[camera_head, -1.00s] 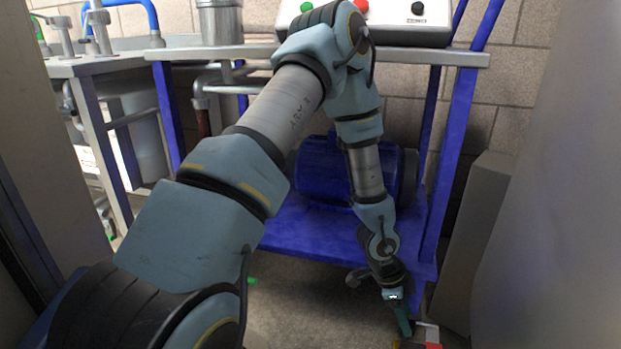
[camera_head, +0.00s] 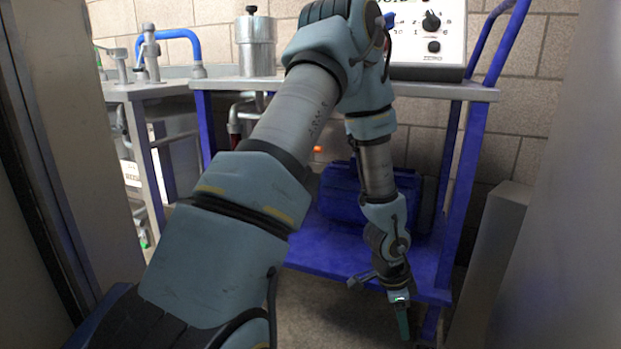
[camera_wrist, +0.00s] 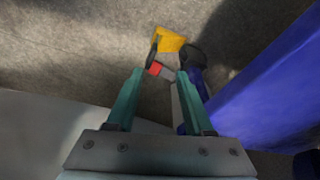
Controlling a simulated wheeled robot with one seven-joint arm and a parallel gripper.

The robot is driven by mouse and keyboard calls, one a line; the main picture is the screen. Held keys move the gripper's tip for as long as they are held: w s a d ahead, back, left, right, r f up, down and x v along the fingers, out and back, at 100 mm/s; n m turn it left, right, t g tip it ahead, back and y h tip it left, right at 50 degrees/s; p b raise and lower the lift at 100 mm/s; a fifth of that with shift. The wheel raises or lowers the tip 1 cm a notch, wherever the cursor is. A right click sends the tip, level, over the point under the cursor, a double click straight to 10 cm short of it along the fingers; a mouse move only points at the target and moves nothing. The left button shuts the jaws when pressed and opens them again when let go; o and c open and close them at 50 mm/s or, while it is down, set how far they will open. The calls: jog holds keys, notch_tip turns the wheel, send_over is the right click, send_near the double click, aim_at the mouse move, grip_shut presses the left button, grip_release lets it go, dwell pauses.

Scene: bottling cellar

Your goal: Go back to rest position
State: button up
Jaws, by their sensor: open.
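My gripper (camera_head: 402,318) hangs low in front of the blue cart's lower shelf, pointing down toward the floor. In the wrist view my gripper (camera_wrist: 160,100) has its two teal fingers spread apart with nothing between them. Beyond the fingertips a yellow piece (camera_wrist: 169,40) and a small red piece (camera_wrist: 155,69) lie on the grey floor, apart from the fingers. My arm reaches forward and bends down over the cart's front.
The blue cart (camera_head: 335,262) stands ahead, with a control box (camera_head: 430,45) and a metal canister (camera_head: 256,45) on top. A steel sink bench (camera_head: 150,88) is at left. Grey panels stand close on both sides. A grey box (camera_head: 490,265) is at right.

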jog(key=w+a+r+n+t+y+p, duration=0.1)
jog(key=w+a+r+n, duration=0.4)
jog(key=a+r, duration=0.35)
jog(key=s+a+r+n+y+p, duration=0.1)
jog(key=s+a+r+n+p, duration=0.15)
jog(key=a+r+n, duration=0.55)
jog(key=s+a+r+n+y+p, duration=0.1)
jog(key=s+a+r+n, duration=0.3)
jog(key=a+r, duration=0.6)
notch_tip(320, 180, up, 36)
jog(key=w+p, duration=0.1)
jog(key=p, duration=3.7)
jog(key=shift+w+a+n+t, duration=0.2)
jog(key=shift+w+n+t, duration=0.1)
jog(key=shift+w, duration=0.05)
